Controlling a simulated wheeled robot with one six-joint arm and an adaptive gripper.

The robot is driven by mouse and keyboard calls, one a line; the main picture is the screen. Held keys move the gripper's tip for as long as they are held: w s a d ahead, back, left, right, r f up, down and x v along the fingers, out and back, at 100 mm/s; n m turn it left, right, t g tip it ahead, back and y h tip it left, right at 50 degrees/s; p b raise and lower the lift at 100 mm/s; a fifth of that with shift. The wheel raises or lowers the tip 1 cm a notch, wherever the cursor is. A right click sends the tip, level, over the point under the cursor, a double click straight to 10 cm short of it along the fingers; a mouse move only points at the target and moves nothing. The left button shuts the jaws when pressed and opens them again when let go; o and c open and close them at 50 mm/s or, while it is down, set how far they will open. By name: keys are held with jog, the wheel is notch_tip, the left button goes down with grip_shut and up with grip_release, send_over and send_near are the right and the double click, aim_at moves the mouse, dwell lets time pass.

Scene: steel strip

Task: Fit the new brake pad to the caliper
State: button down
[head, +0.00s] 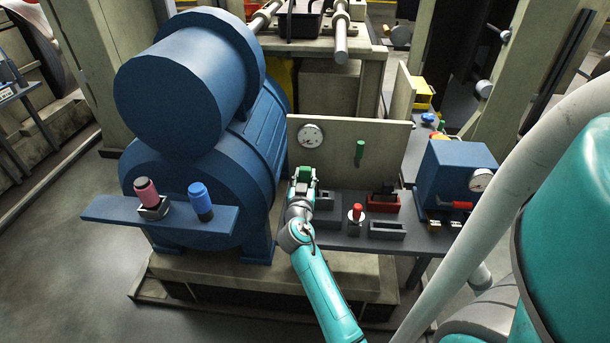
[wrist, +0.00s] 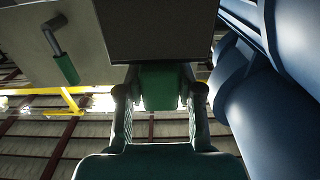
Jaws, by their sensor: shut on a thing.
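My gripper (head: 303,178) is in front of the beige panel, over the left end of the grey bench. In the wrist view its two fingers (wrist: 158,92) are shut on a green block (wrist: 160,80). The block also shows as a small green patch at the gripper in the head view (head: 305,172). A dark grey box-like body (wrist: 155,32) is directly beyond the green block; I cannot tell whether it is part of the held piece or separate. I cannot clearly identify the caliper, and the gripper hides what is behind it.
The panel (head: 345,137) has a gauge (head: 311,136) and a green-handled lever (head: 360,150). The bench holds a red tray (head: 374,207), a grey tray (head: 387,230) and a red-knobbed piece (head: 356,212). A large blue machine (head: 215,150) is close on the left, a blue box (head: 452,170) on the right.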

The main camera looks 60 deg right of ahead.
jog(key=shift+f, duration=1.7)
jog(key=c, duration=0.7)
grip_release()
jog(key=v, duration=1.2)
jog(key=shift+s, duration=0.1)
